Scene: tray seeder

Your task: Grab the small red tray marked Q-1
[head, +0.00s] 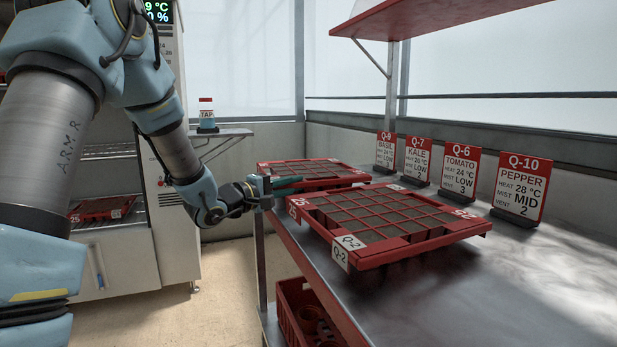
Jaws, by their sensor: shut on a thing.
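A red tray (315,163) with a grid of dark cells is at the far end of the metal bench, behind a second tray. I cannot read its marking from here. My gripper (290,183) is shut on its near left edge, and my fingers partly cover that edge. I cannot tell whether the tray is lifted or resting on the bench. The nearer red tray (453,237) is marked Q-2 and 25 and sits on the bench just in front, close to the far tray.
Several sign cards stand along the back of the bench (500,290), including Q-10 (521,187). A red crate (291,312) with pots is below. A red shelf (430,12) overhangs. A cabinet (180,240) holding another tray stands left. The bench's right front is clear.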

